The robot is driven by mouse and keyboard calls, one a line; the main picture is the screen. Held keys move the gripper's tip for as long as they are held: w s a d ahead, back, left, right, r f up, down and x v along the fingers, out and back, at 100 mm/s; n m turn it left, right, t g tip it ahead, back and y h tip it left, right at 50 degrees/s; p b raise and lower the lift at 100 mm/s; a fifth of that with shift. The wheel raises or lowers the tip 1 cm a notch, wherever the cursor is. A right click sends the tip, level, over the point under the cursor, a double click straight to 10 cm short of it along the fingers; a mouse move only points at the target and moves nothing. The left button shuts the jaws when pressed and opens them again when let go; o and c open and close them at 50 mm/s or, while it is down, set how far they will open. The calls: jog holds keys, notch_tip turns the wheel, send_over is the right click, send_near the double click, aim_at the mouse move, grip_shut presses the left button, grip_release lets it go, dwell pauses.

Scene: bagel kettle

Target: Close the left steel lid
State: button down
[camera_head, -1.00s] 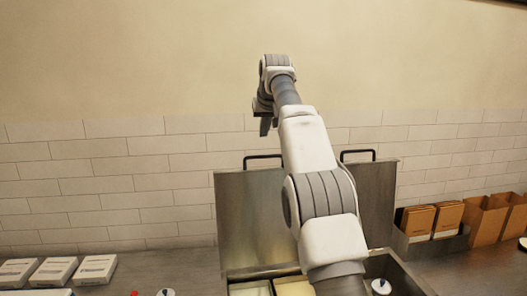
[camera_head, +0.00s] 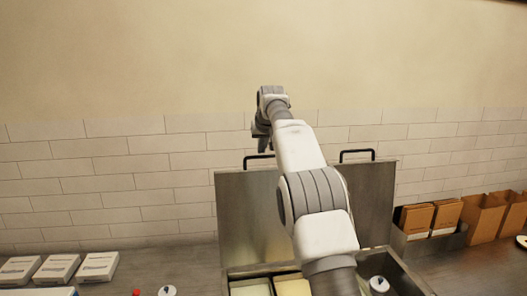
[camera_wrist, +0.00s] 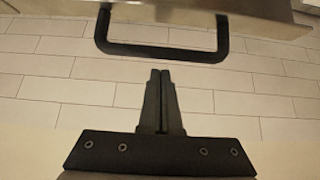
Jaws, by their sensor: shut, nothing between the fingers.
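The left steel lid (camera_head: 246,215) stands upright, open, at the back of the steel bin unit in the head view. Its black handle (camera_head: 258,157) is on the top edge, partly behind my arm. In the wrist view the handle (camera_wrist: 162,50) spans the upper middle, with the steel lid edge (camera_wrist: 180,10) above it. My gripper (camera_wrist: 160,75) is shut and empty, its fingertips pointing at the handle with a small gap in the picture. In the head view my gripper (camera_head: 263,143) is just above the left handle; I cannot tell the depth between them.
A second lid (camera_head: 368,205) with its own handle (camera_head: 357,153) stands upright on the right. Open bins (camera_head: 292,285) lie below. White boxes (camera_head: 58,268) are on the counter at left, brown cartons (camera_head: 447,216) at right. A tiled wall (camera_head: 110,175) is behind.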

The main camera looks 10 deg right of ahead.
jog(key=shift+s+b, duration=0.4)
jog(key=shift+s, duration=0.95)
jog(key=shift+s+f, duration=0.1)
jog(key=shift+f, duration=0.05)
